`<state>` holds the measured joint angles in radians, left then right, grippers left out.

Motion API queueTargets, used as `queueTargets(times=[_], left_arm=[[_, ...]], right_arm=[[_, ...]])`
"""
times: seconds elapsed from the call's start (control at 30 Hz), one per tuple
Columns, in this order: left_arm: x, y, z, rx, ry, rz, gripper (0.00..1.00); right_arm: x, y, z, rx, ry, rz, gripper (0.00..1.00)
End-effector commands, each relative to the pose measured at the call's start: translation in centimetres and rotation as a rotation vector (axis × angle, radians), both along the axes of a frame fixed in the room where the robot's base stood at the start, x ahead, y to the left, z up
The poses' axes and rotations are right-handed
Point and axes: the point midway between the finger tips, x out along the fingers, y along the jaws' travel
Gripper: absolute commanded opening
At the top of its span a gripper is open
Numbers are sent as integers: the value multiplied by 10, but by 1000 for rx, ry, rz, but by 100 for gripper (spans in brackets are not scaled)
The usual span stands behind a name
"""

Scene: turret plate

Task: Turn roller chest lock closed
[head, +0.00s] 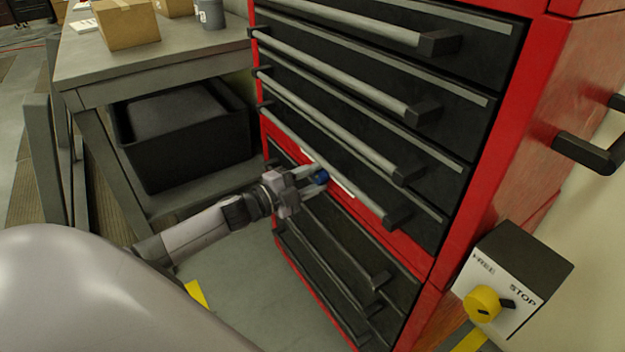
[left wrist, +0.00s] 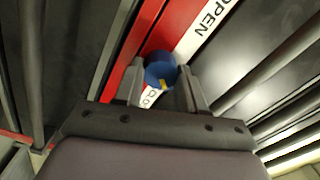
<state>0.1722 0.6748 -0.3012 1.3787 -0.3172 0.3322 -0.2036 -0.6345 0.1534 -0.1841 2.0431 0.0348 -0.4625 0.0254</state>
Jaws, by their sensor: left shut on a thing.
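The red roller chest (head: 470,210) with black drawers fills the right half of the head view. Its lock is a blue round knob (head: 320,177) on a red strip between drawers, beside a white label. In the left wrist view the blue knob (left wrist: 160,72) has a small yellow mark, and the white label (left wrist: 197,32) reads "OPEN" on one side; the other word is partly hidden. My left gripper (head: 309,180) is shut on the knob, with one finger on each side of it. My right gripper is not in view.
Long grey drawer handles (head: 350,75) stick out above and below the knob. A box with a yellow knob (head: 482,304), marked "FREE" and "STOP", stands at lower right. A workbench (head: 165,68) with cardboard boxes (head: 127,24) and a black bin (head: 185,140) is at left.

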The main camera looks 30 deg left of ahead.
Motion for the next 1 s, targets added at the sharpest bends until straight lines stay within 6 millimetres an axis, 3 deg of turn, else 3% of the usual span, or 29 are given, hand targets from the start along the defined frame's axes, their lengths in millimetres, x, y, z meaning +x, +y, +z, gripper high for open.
queueTargets(times=[0.7, 0.73, 0.77, 0.8, 1.0], left_arm=[[0, 0, -1, 67, -27, 0, 9], [0, 0, -1, 67, -27, 0, 49], [0, 0, -1, 66, -27, 0, 59], [0, 0, -1, 66, -27, 0, 65], [0, 0, 0, 64, -26, -1, 65]], right_arm=[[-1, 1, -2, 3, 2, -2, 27], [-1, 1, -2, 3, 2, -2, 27], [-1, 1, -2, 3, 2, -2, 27], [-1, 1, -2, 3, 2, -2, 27], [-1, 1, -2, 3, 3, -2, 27]])
